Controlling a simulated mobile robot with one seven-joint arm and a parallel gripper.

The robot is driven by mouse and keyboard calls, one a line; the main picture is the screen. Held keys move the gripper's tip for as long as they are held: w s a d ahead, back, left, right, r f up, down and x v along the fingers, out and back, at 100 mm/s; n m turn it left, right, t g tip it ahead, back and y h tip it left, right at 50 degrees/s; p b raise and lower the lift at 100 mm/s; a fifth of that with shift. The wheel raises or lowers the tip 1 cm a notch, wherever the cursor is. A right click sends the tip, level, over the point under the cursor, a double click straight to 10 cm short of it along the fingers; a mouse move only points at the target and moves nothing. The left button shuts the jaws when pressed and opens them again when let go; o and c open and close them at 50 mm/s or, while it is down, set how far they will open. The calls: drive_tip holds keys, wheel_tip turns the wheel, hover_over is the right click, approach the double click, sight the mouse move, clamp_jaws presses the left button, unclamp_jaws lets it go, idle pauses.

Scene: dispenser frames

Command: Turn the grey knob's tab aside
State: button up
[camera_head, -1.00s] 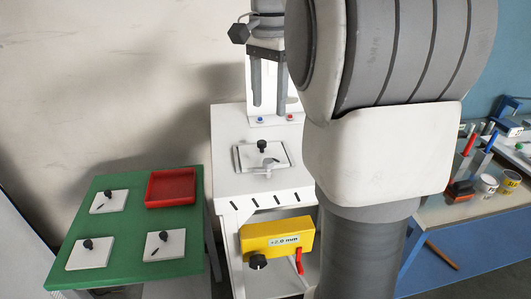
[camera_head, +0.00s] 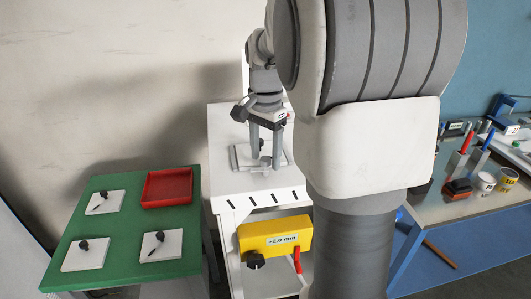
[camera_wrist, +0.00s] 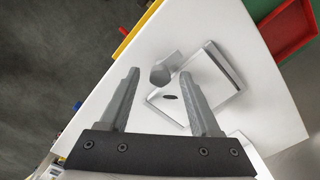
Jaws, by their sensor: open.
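The grey knob (camera_wrist: 160,74) is a short grey post with a tab, in the wrist view at the edge of a pale plate. My gripper (camera_wrist: 158,76) is open, with its two fingers spread and the knob showing between their tips; I cannot tell if either touches it. In the head view my gripper (camera_head: 265,167) points down over the front of the white stand, its fingers partly hiding the knob. The pale plate (camera_wrist: 223,72) sits in a metal holder and bears a dark mark.
The white stand (camera_head: 225,128) has a yellow box (camera_head: 272,238) marked +2.0 mm below. A green table (camera_head: 125,225) at left holds a red tray (camera_head: 168,187) and several white plates with black knobs. A workbench (camera_head: 480,212) with tools is at right.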

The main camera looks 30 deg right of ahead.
sight(266, 159)
clamp_jaws()
drive_tip(key=shift+n, duration=0.8)
unclamp_jaws()
wheel_tip(266, 159, up, 18)
drive_tip(key=p, duration=0.1)
drive_tip(key=shift+f, duration=0.25)
